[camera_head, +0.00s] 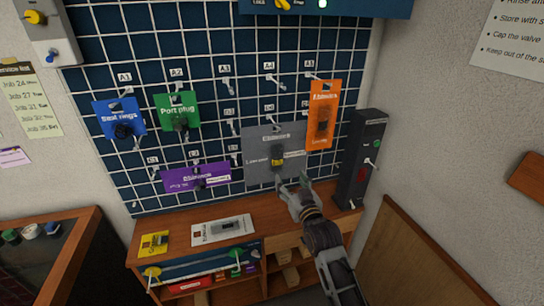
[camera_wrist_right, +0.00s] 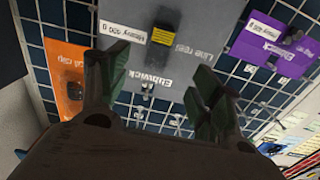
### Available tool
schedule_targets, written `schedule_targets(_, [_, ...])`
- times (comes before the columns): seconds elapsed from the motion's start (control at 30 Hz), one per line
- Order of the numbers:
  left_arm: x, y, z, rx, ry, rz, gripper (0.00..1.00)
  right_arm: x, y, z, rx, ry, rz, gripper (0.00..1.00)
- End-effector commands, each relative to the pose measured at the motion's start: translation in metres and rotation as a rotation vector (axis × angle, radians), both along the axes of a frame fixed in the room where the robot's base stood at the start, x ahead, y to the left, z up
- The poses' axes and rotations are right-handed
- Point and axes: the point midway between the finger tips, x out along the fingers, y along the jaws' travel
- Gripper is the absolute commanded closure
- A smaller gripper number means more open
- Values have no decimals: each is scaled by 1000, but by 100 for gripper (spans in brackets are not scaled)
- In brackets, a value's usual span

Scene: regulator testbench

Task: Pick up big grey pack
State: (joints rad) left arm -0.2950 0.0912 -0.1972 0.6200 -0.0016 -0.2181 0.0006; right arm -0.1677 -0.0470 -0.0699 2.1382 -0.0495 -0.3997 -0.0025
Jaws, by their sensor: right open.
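The big grey pack (camera_head: 262,152) hangs on the blue pegboard grid, right of the middle in the head view. It has a black and yellow part and a white label. In the right wrist view the grey pack (camera_wrist_right: 205,35) fills the upper middle and appears upside down. My right gripper (camera_head: 294,184) is just in front of the pack's lower edge. In the wrist view its two fingers (camera_wrist_right: 155,85) are spread apart, with nothing between them but the pack and grid behind. I cannot tell whether they touch the pack. My left gripper is not in view.
An orange pack (camera_head: 323,115) hangs close to the right of the grey one, and a purple pack (camera_head: 195,177) hangs lower left. Green (camera_head: 178,112) and blue (camera_head: 119,119) packs hang further left. A dark upright device (camera_head: 360,160) stands on the wooden bench (camera_head: 180,218) at right.

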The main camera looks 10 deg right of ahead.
Motion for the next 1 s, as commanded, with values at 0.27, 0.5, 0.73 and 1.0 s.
schedule_targets(0.27, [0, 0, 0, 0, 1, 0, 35, -12, -4, 36, -7, -24, -8, 35])
schedule_targets(0.5, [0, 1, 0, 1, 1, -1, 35, -12, -4, 30, -10, 3, -8, 35])
schedule_targets(0.73, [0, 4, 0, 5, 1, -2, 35, -11, -4, 30, -10, 3, -8, 35])
schedule_targets(1.0, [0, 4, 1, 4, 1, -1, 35, -1, -4, 30, -10, 2, -8, 35])
